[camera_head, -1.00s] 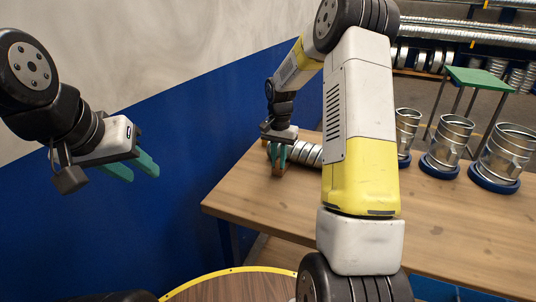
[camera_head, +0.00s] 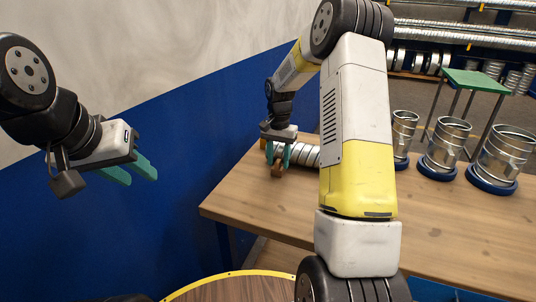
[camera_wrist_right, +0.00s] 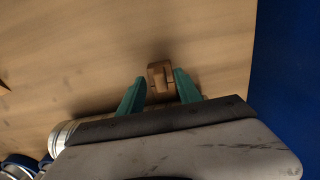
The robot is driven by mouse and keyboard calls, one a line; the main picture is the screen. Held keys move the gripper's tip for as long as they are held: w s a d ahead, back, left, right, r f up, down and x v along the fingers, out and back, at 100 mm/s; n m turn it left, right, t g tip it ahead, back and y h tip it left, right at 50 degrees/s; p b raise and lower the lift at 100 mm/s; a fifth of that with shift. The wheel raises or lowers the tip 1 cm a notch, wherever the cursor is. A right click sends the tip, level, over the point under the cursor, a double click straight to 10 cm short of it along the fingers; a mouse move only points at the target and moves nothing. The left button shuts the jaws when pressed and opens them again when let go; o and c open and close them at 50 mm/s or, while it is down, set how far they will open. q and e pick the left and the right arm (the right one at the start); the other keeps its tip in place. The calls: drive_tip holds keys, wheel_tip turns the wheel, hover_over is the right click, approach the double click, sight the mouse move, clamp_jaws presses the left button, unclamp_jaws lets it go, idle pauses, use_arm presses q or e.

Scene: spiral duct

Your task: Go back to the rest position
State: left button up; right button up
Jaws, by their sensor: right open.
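My left gripper (camera_head: 140,176) hangs in the air at the left in front of the blue wall, with its green fingers apart and nothing between them. My right gripper (camera_head: 277,162) is at the table's far left corner, at the left end of a lying silver spiral duct (camera_head: 306,154). In the right wrist view the green fingers of the right gripper (camera_wrist_right: 160,88) are apart. A small brown wooden block (camera_wrist_right: 162,75) shows between and just beyond their tips, with gaps at its sides. My right arm hides part of the duct in the head view.
Several upright metal duct pieces (camera_head: 443,144) stand on blue bases on the right of the wooden table (camera_head: 260,205). A green-topped stand (camera_head: 474,80) is behind them. The blue and grey wall (camera_head: 185,130) is close behind both grippers. The table's left front is clear.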

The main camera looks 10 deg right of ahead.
drive_tip(key=r, duration=0.8)
drive_tip(key=shift+s+a+r, duration=0.15)
drive_tip(key=shift+s+r, duration=0.2)
drive_tip(key=shift+s, duration=0.05)
drive_tip(key=s+a+r+n+t, duration=0.2)
drive_tip(key=s+r+n, duration=0.1)
drive_tip(key=s+r, duration=0.7)
drive_tip(key=s+a+r+n+t+y, duration=0.1)
drive_tip(key=s+a+n+t, duration=0.1)
drive_tip(key=s, duration=0.7)
drive_tip(key=s+a+r+n+t+y, duration=0.1)
drive_tip(key=s+n+t, duration=0.1)
drive_tip(key=s, duration=0.8)
drive_tip(key=shift+a, duration=0.35)
drive_tip(key=shift+c, duration=0.5)
